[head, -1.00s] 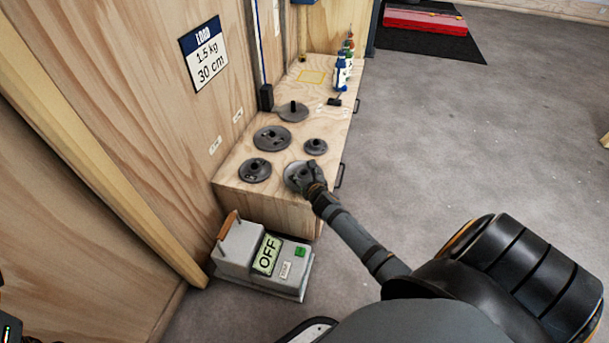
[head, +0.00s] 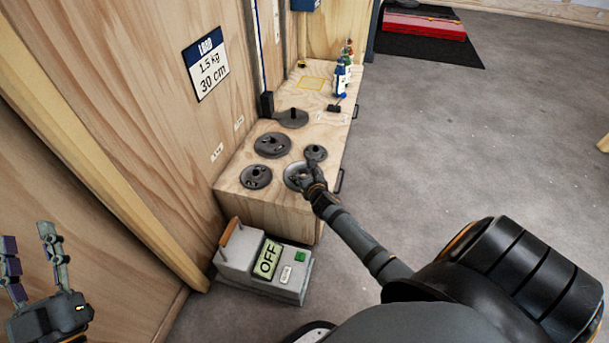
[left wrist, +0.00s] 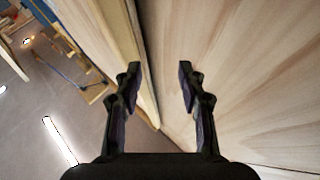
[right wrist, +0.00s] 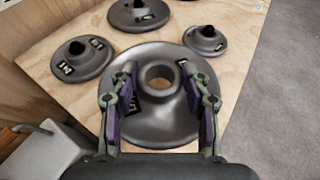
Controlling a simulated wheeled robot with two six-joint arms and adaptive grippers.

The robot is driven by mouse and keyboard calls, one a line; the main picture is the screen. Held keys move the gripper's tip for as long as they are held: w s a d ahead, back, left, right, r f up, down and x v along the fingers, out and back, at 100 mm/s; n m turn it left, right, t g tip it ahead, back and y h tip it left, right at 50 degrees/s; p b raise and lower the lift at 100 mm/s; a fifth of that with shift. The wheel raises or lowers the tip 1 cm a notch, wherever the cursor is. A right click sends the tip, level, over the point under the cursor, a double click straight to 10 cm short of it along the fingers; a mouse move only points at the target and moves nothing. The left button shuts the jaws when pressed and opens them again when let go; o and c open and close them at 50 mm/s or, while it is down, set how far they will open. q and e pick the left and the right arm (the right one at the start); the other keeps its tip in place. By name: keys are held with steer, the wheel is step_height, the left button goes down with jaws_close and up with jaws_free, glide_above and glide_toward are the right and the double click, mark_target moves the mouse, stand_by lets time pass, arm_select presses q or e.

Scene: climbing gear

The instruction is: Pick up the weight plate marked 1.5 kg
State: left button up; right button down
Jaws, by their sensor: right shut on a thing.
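A grey weight plate (head: 291,180) with a raised hub and centre hole is at the near right end of the wooden bench. It fills the middle of the right wrist view (right wrist: 155,125). My right gripper (right wrist: 160,78) is shut on this plate, its fingers on either side of the hub; it also shows in the head view (head: 309,168). The plate's label is partly hidden by a finger and I cannot read it. I cannot tell whether the plate touches the bench. My left gripper (head: 28,238) is open and empty at the lower left, away from the bench.
Several other plates are on the bench (head: 235,195), including a near left one (head: 256,177) and a small one (head: 315,153). A wall sign (head: 206,64) reads LOAD, 1.5 kg, 30 cm. A grey device (head: 265,262) showing OFF stands below. Bottles (head: 341,78) stand farther back.

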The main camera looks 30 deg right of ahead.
step_height(320, 180, up, 2)
steer(key=shift+w+r+p, duration=0.1)
steer(key=shift+r+p, duration=0.15)
steer(key=shift+p, duration=0.35)
arm_select(q)
steer(key=s+f+g, duration=0.1)
steer(key=f+g, duration=0.4)
steer(key=f, duration=0.6)
steer(key=s+f+g+p, duration=0.1)
steer(key=f+g, duration=0.5)
steer(key=f, duration=0.6)
steer(key=shift+s+d+f+n+y, duration=0.2)
steer(key=shift+s+d+n+y, duration=0.1)
steer(key=shift+s, duration=0.45)
arm_select(e)
steer(key=shift+r, duration=0.9)
